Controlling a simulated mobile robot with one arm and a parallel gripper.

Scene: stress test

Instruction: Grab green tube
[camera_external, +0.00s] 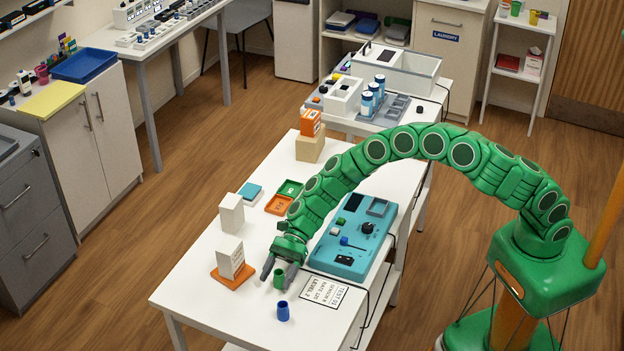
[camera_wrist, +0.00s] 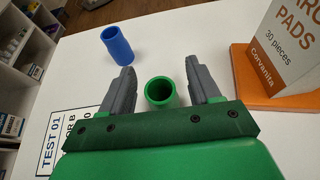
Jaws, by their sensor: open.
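The green tube (camera_external: 279,278) stands upright on the white table (camera_external: 205,289). In the wrist view the green tube (camera_wrist: 161,93) shows its open top between my two fingers, with a gap on each side. My gripper (camera_external: 278,272) is open, pointing down at the tube, its grey fingers on either side of it. In the wrist view my gripper (camera_wrist: 161,83) also shows open and empty. Part of the tube's lower body is hidden by the gripper's green palm edge in the wrist view.
A blue tube (camera_external: 283,311) stands near the green one. A white box (camera_external: 231,257) on an orange tray (camera_external: 233,276) stands to the left. A printed test card (camera_external: 326,291) and a teal control panel (camera_external: 356,237) lie to the right. The table's front left is clear.

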